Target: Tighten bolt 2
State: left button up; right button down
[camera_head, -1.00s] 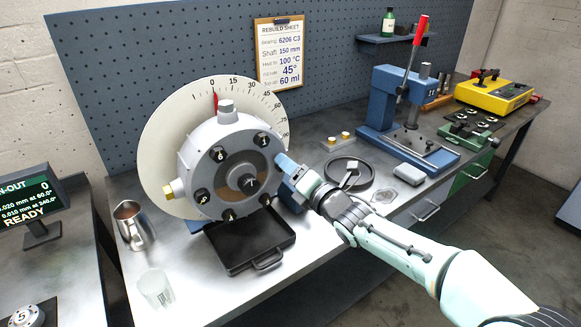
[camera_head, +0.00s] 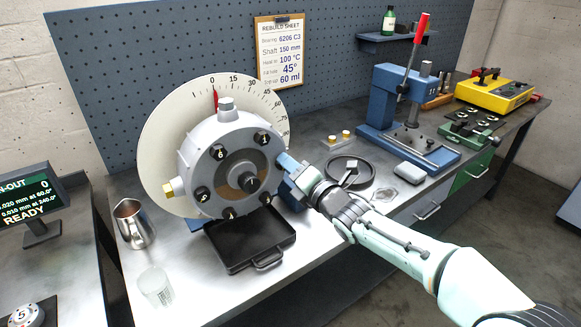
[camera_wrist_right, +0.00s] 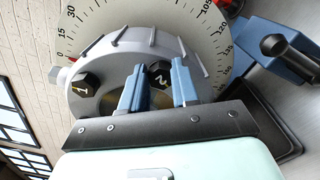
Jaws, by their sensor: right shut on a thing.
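The grey round housing (camera_head: 215,135) stands upright on the bench with several dark numbered bolts around its face. Bolt 2 (camera_wrist_right: 160,77) shows in the right wrist view between my two blue fingers. In the head view it is hidden behind my gripper. My right gripper (camera_head: 279,158) reaches the housing's right side, and its fingers (camera_wrist_right: 158,76) are shut on bolt 2. Bolt 1 (camera_head: 263,139) sits just up and left of the gripper; it also shows in the right wrist view (camera_wrist_right: 86,83). My left gripper is out of view.
A white dial (camera_head: 155,135) stands behind the housing. A black tray (camera_head: 284,243) lies below it.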

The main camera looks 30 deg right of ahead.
jog(key=shift+a+f+m+p, duration=0.2)
jog(key=shift+m+p, duration=0.15)
jog(key=shift+m, duration=4.7)
jog(key=shift+a+f+m+p, duration=0.2)
jog(key=shift+m+p, duration=0.1)
jog(key=shift+m, duration=4.8)
jog(key=shift+a+f+m+p, duration=0.1)
jog(key=shift+f+m+p, duration=0.2)
jog(key=shift+m, duration=4.75)
